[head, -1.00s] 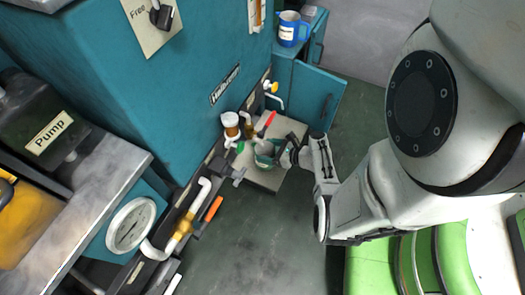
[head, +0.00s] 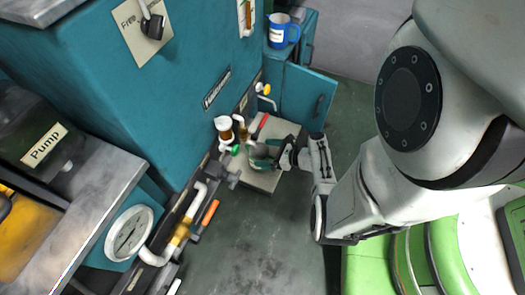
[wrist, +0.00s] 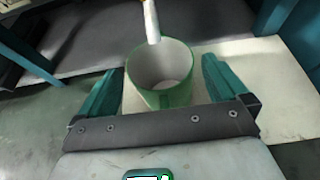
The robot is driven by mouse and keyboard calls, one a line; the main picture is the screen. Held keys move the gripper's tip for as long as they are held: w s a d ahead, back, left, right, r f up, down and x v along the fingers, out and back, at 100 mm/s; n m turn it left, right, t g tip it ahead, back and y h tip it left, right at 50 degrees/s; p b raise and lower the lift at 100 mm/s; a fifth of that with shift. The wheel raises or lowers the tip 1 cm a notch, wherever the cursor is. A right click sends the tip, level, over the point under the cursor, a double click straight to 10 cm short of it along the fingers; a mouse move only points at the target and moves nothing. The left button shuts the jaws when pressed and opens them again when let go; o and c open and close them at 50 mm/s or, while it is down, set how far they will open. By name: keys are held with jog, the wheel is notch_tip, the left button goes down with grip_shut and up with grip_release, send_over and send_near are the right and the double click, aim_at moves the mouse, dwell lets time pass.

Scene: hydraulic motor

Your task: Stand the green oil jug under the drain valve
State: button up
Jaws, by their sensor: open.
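The green oil jug (wrist: 172,97) stands upright on a pale board (wrist: 262,65), its open mouth facing up and its inside grey. A pale pipe end (wrist: 152,22) hangs over the jug's mouth in the wrist view. My gripper (wrist: 161,72) is open, with one teal finger on each side of the jug and gaps showing. In the head view my gripper (head: 272,156) is at the jug (head: 257,162) and partly hides it. A red-handled valve (head: 261,125) is close above the jug there; I cannot tell whether it joins that pipe.
The teal cabinet (head: 150,90) rises at left, with pipes and a gauge (head: 129,232) along its lower front. A white-topped sight glass (head: 223,126) is left of the jug. A blue jug (head: 281,34) stands at the back. The floor (head: 255,245) in front is clear.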

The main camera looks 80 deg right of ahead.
jog(key=p+v, duration=0.3)
jog(key=v, duration=0.7)
